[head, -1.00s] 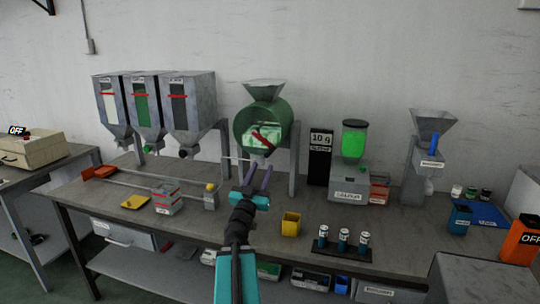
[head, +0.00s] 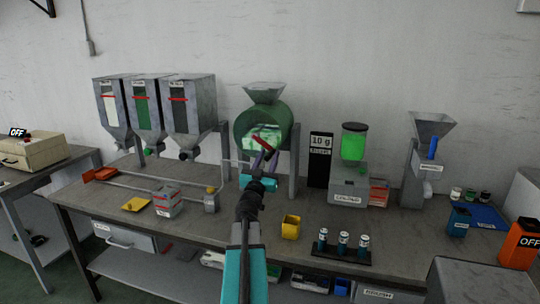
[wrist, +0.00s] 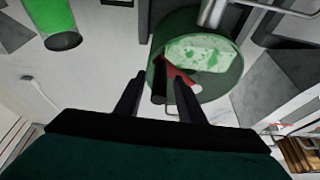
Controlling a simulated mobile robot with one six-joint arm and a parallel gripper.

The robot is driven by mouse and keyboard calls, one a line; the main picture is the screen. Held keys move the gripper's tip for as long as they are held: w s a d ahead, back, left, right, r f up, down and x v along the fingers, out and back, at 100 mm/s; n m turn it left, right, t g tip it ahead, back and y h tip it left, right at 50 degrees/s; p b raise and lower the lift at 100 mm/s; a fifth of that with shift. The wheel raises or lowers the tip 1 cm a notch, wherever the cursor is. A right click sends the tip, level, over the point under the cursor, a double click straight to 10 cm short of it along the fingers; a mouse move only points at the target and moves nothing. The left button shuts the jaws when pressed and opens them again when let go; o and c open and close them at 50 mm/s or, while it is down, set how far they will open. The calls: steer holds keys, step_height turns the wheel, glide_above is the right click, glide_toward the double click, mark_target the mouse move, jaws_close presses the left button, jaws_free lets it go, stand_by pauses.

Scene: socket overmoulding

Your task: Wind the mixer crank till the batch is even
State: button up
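The mixer is a green drum (head: 245,128) under a grey hopper, and it also shows in the wrist view (wrist: 222,85). The batch (head: 266,137) in it shows as patches of white and green, not one even colour; the patches show clearly in the wrist view (wrist: 205,55). A red crank (wrist: 176,72) crosses the drum's front, with a dark handle (wrist: 159,82) pointing towards me. My gripper (head: 264,160) is in front of the drum. In the wrist view its two fingers (wrist: 159,84) are apart, with the handle between them; gaps show on both sides.
Three grey hoppers (head: 188,105) stand left of the mixer. A scale display (head: 320,160) and a dispenser with a green jar (head: 354,142) stand to its right. A yellow cup (head: 290,227) and a rack of vials (head: 342,255) are on the bench's front part.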

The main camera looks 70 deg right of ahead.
steer(key=shift+d+r, duration=0.1)
steer(key=shift+d, duration=0.2)
